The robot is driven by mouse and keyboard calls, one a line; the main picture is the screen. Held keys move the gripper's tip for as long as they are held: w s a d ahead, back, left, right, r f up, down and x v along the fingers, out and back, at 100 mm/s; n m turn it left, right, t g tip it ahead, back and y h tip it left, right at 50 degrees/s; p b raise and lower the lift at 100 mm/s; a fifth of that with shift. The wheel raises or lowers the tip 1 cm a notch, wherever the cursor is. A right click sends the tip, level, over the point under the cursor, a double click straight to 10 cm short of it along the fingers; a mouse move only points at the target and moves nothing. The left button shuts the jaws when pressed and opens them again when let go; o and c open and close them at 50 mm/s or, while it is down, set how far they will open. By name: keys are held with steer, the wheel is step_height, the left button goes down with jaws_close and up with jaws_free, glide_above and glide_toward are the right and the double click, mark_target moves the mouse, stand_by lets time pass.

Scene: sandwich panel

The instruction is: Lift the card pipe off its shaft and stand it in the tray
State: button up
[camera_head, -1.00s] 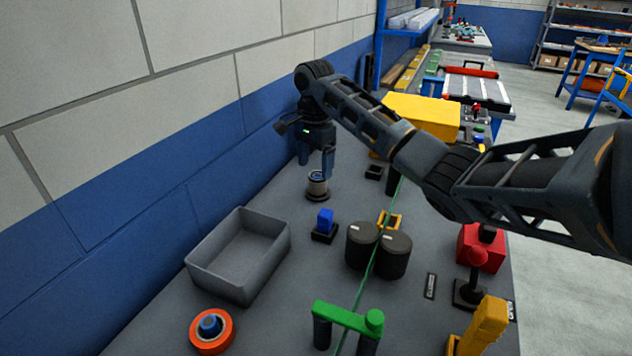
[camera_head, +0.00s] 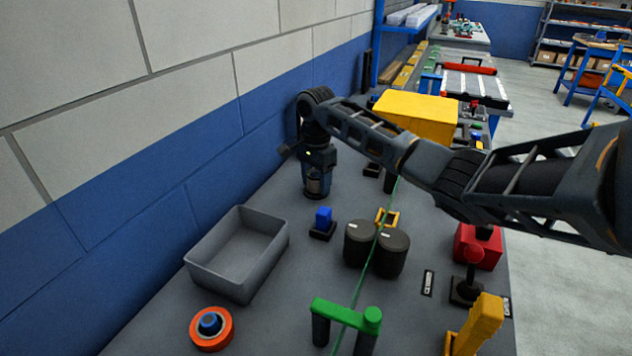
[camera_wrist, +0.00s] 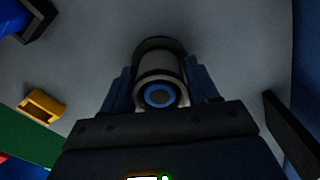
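The card pipe (camera_head: 314,182) stands upright on a dark round base; it is a pale short cylinder. In the wrist view the pipe (camera_wrist: 158,68) shows its open end, with a blue ring and dark centre inside. My gripper (camera_head: 316,190) points down with one finger on either side of the pipe, low near the base. In the wrist view my gripper's fingers (camera_wrist: 160,85) lie very close to its sides; whether they press on it cannot be told. The grey tray (camera_head: 205,277) is empty, nearer the camera and to the left.
Two dark cylinders (camera_head: 377,248), a green handle (camera_head: 345,314) and an orange ring (camera_head: 211,328) are nearer. A yellow box (camera_head: 416,116) lies beyond. The blue-grey wall is close at left.

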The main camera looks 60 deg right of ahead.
steer(key=c, duration=0.7)
step_height(320, 180, up, 10)
stand_by(0.4)
